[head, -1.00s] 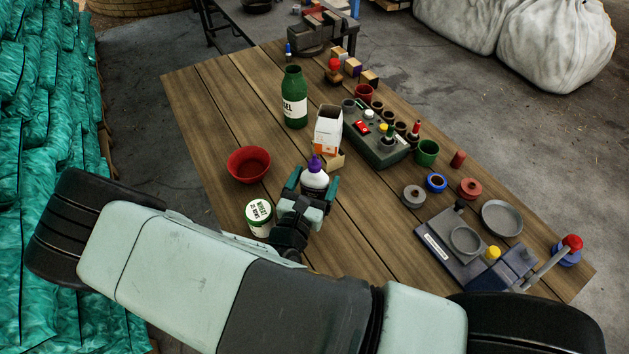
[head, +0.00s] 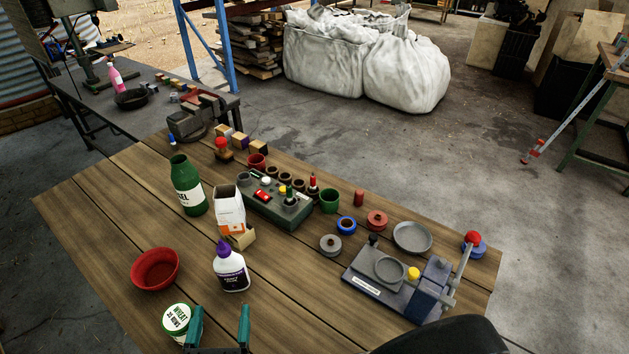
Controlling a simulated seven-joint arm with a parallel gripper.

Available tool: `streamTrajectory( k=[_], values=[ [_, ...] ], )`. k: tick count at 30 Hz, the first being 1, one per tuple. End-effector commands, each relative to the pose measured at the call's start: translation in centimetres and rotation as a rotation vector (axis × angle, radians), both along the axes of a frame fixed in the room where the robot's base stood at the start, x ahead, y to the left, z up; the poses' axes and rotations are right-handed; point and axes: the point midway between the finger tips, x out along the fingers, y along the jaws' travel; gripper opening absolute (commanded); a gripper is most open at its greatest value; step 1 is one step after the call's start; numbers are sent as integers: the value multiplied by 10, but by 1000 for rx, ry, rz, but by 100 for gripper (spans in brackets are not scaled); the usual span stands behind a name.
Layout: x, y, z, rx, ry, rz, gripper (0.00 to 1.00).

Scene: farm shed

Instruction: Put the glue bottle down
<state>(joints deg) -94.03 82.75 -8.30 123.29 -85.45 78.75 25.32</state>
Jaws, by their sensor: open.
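The glue bottle (head: 231,270) is white with a purple cap and a dark label. In the head view it stands upright on the wooden table (head: 310,308), in front of the open white and orange box. My gripper (head: 220,318) shows at the bottom edge, with its two teal-tipped fingers spread apart. It is open and empty, on the near side of the bottle and apart from it. The rest of my gripper is cut off by the frame edge.
A white-lidded tin (head: 176,318) stands close to the left finger. A red bowl (head: 155,269) is left of the bottle. The box (head: 229,211) and green bottle (head: 187,186) stand behind. A grey press (head: 405,290) is at right. Bare table lies right of the glue bottle.

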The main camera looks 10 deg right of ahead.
Motion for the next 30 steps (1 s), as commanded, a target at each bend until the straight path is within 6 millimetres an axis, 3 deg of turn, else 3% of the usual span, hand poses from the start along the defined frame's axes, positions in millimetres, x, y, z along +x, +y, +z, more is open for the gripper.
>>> streamTrajectory(
  k=[4,7,12,16,24,30],
  values=[
    [9,-4,17,55,3,-94,84],
    [23,-16,47,154,12,-266,84],
    [46,-58,110,390,37,-662,84],
    [52,-93,152,587,59,-944,84],
    [42,-161,228,1077,93,-1432,84],
    [22,-197,278,1519,88,-1668,84]
  ],
)
